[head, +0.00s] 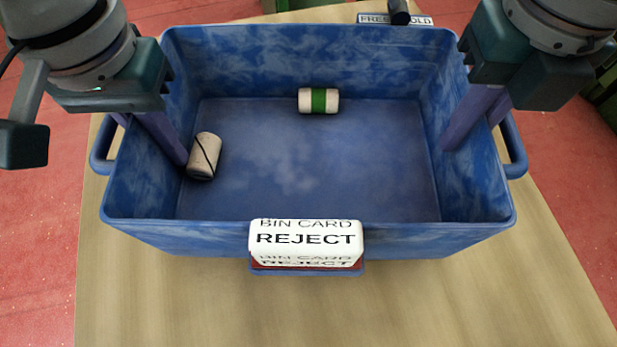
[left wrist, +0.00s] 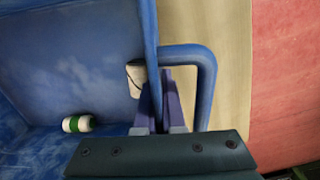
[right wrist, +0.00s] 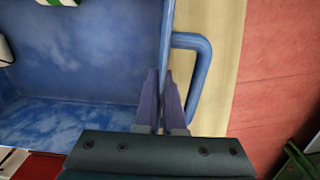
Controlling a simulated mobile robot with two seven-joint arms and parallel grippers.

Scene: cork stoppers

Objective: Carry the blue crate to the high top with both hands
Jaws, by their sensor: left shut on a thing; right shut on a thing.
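The blue crate (head: 310,150) sits upright over the wooden table top, with a loop handle on each side; I cannot tell if its base touches the table. My left gripper (head: 178,155) is shut on its left side wall, one finger inside and one outside; the left wrist view shows the wall between the fingers (left wrist: 158,88). My right gripper (head: 462,135) is shut the same way on the right wall, also in the right wrist view (right wrist: 162,85). Inside lie a green-banded cork stopper (head: 319,101) at the back and a black-lined one (head: 204,157) near my left finger.
The wooden table top (head: 170,295) shows bare in front of the crate. A white REJECT bin card (head: 306,241) is on the crate's front. A partly covered sign (head: 420,20) stands behind it. Red floor (head: 35,240) lies on both sides, with green objects (head: 603,90) at right.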

